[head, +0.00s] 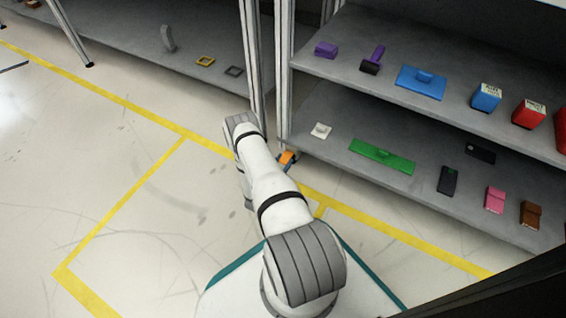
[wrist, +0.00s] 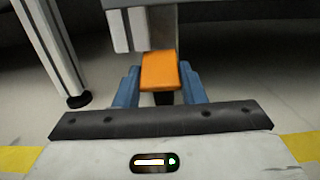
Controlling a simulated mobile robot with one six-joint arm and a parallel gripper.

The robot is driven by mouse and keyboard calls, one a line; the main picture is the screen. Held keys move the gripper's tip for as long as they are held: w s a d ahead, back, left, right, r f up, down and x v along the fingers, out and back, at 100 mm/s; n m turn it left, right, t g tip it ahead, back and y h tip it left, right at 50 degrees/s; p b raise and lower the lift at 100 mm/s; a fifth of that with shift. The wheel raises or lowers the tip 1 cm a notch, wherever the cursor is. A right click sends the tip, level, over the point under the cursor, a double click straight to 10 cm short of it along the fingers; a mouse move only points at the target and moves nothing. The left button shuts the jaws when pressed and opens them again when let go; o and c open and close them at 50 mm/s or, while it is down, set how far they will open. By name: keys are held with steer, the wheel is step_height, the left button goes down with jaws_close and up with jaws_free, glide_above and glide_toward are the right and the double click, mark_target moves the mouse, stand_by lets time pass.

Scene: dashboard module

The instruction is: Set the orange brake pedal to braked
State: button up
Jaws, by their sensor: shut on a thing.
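The orange brake pedal (wrist: 160,72) is in the middle of the wrist view, at the lower end of a grey upright part under the shelf. It also shows small in the head view (head: 287,157), just beyond my arm at the foot of the shelf post. My gripper (wrist: 160,85) has its blue fingers on the left and right sides of the pedal and is shut on it. Where the fingers touch is partly hidden by the dark edge of the gripper body. I cannot tell the pedal's exact tilt.
A white shelf leg (wrist: 55,50) with a black foot stands left of the pedal. The lower shelf (head: 335,165) above the floor carries a green plate (head: 381,156), a white piece (head: 320,130) and several small boxes. The floor at left, with yellow lines (head: 125,205), is clear.

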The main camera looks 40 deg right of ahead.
steer(key=shift+s+f+h, duration=0.1)
steer(key=shift+f+h, duration=0.1)
steer(key=shift+h, duration=0.2)
steer(key=o, duration=1)
steer(key=p+v, duration=0.2)
steer(key=v, duration=0.5)
steer(key=shift+s+a+p, duration=0.15)
steer(key=shift+a+p, duration=0.15)
steer(key=shift+p, duration=0.05)
